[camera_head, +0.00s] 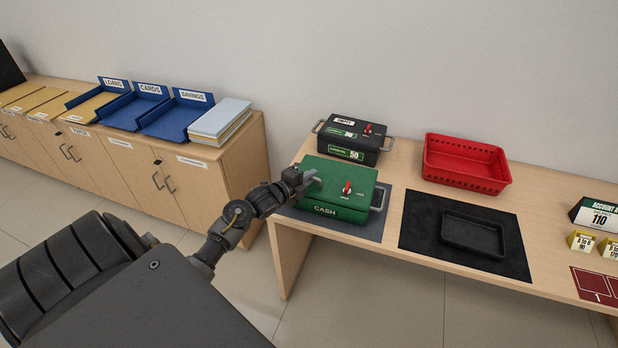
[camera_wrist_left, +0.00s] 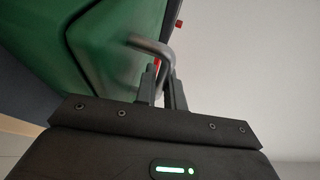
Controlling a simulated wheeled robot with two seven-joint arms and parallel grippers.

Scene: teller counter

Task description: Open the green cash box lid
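The green cash box (camera_head: 338,210) stands on a grey mat at the left end of the counter, marked CASH on its front. Its lid (camera_head: 345,174) is down, with a red knob (camera_head: 347,187) on top. A grey metal handle (camera_head: 380,197) is on its right side. My left gripper (camera_head: 302,181) is at the box's left side. In the left wrist view its two fingers (camera_wrist_left: 163,92) are close together, with the left metal handle (camera_wrist_left: 148,46) between them. The green box wall (camera_wrist_left: 95,50) is beside them. My right gripper is not in view.
A black box (camera_head: 352,140) stands just behind the green one. A red basket (camera_head: 465,163) and a black tray (camera_head: 472,234) on a dark mat are to the right. A cabinet with blue trays (camera_head: 135,108) is at left, across a floor gap.

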